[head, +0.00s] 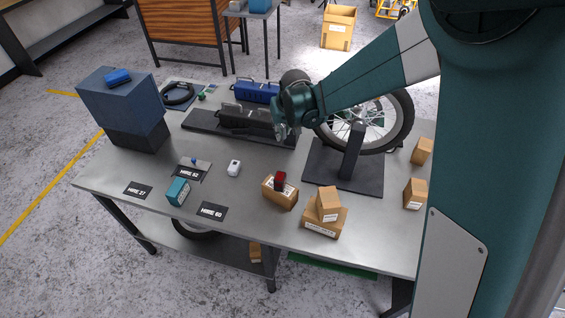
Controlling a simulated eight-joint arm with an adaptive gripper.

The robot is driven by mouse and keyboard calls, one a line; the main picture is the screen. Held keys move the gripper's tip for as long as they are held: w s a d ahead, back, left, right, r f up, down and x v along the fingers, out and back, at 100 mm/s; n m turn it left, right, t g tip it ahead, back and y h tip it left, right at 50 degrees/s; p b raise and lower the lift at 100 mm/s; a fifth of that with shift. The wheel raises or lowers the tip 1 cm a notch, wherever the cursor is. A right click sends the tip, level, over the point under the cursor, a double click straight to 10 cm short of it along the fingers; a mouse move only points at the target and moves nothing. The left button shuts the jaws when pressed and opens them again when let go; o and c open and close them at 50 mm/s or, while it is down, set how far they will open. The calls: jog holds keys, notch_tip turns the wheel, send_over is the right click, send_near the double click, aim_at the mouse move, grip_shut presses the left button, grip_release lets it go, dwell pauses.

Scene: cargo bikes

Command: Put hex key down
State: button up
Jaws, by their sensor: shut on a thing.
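My gripper (283,130) is above the middle of the workbench (235,215), between the black toolbox and the wheel stand. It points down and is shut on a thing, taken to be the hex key. The key itself is too small and hidden to make out between the fingers. I cannot tell how far the fingertips are from the bench top.
A wheel (390,140) on a black stand (343,180) is right of my gripper. Small cartons (280,195) stand in front. Bare bench lies between the white device (234,168) and cartons.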

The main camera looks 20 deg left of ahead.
aim_at(283, 139)
jog(key=shift+f, duration=0.1)
jog(key=shift+f, duration=3.05)
jog(key=shift+f, duration=1.85)
jog(key=shift+f, duration=0.2)
jog(key=o, duration=0.9)
jog(key=shift+r, duration=0.25)
jog(key=shift+v, duration=5.95)
